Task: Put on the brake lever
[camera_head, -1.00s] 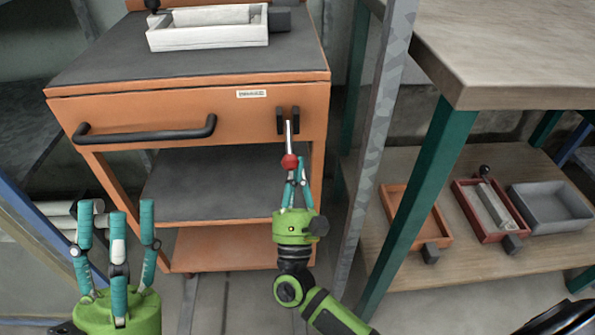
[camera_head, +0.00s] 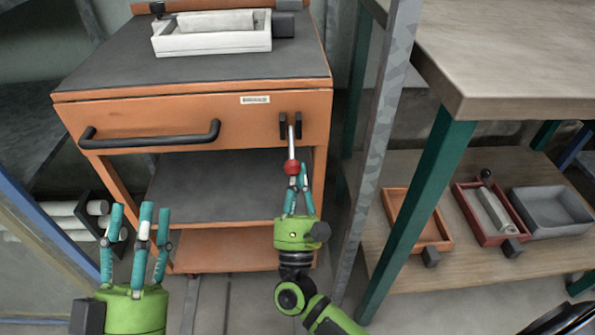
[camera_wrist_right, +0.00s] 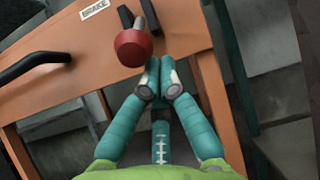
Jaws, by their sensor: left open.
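The brake lever (camera_head: 291,143) is a thin metal rod with a red knob (camera_head: 292,168), hanging down from a dark bracket on the orange cart's front. The knob also shows in the right wrist view (camera_wrist_right: 133,48). My right gripper (camera_head: 299,180) is just below the knob, its fingertips drawn together. In the wrist view the right gripper's tips (camera_wrist_right: 160,86) meet in front of the knob and nothing shows between them. Whether they touch the knob I cannot tell. My left gripper (camera_head: 140,218) is open and empty at the lower left, fingers upward.
The orange cart (camera_head: 185,113) has a black handle (camera_head: 150,134) and a label (camera_head: 255,100). A white tray (camera_head: 212,42) stands on top. A grey post (camera_head: 378,130) rises close to the right of my right gripper. A wooden table (camera_head: 510,55) stands further right.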

